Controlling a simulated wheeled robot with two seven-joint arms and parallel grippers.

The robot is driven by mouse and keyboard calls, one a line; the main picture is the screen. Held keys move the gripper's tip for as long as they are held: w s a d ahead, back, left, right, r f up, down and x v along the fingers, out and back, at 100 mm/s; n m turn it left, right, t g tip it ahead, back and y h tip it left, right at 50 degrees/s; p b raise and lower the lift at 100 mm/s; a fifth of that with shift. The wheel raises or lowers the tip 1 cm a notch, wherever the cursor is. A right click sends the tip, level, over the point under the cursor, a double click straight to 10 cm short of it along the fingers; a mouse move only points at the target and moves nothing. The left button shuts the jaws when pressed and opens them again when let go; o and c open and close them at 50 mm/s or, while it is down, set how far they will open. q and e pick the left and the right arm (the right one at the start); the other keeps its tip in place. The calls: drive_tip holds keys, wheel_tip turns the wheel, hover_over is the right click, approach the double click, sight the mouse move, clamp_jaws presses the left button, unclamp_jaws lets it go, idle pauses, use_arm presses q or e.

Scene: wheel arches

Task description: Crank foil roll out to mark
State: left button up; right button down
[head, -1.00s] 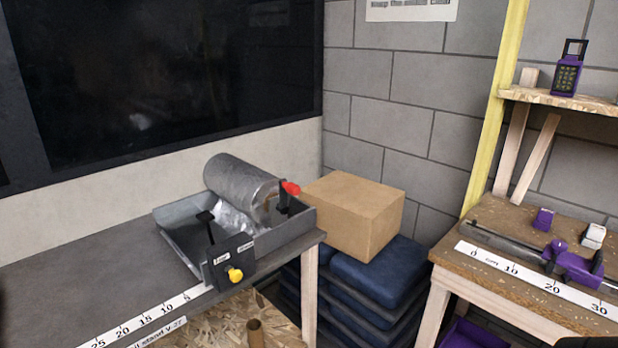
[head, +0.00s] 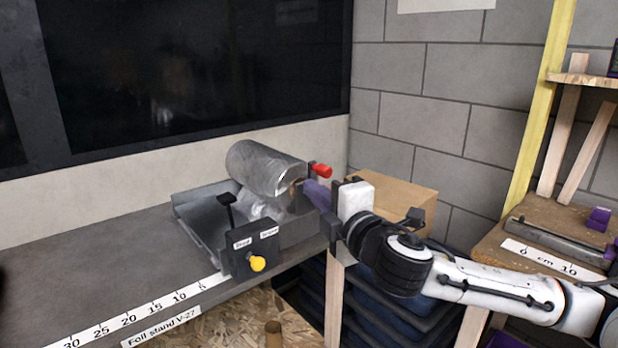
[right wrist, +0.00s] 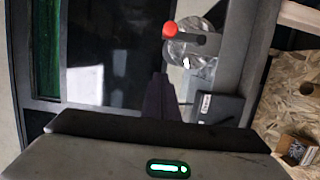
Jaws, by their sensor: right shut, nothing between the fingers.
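The foil roll (head: 262,166) lies in a grey tray stand (head: 192,243) on the bench, with crumpled foil hanging below it. A crank with a red knob (head: 321,171) sits at the roll's right end. The knob also shows in the right wrist view (right wrist: 170,29). My right gripper (head: 314,193) is shut and empty beside the tray's right side, just below the red knob and apart from it. Its dark fingers (right wrist: 158,100) point toward the crank in the right wrist view. A dark box with a yellow knob (head: 257,263) stands at the tray's front. My left gripper is not in view.
A scale strip (head: 140,317) runs along the bench's front edge, with a label reading "Foil stand V-27" below. A cardboard box (head: 405,200) on dark stacked bins stands behind my right arm. The bench left of the tray is clear.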

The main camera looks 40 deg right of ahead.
sight(311, 168)
drive_tip(key=w+d, duration=0.1)
drive_tip(key=w, duration=0.2)
drive_tip(key=w+d+p, duration=0.1)
drive_tip(key=w+d, duration=0.1)
drive_tip(key=w, duration=0.1)
drive_tip(key=w+d, duration=0.2)
drive_tip(key=w, duration=0.1)
drive_tip(key=shift+w+d+f, duration=0.1)
drive_tip(key=shift+w+d, duration=0.15)
drive_tip(key=shift+w, duration=0.15)
drive_tip(key=shift+p, duration=0.3)
drive_tip(key=shift+d+r+m+p, duration=0.2)
drive_tip(key=shift+d+m+p, duration=0.1)
drive_tip(key=shift+d+p, duration=0.05)
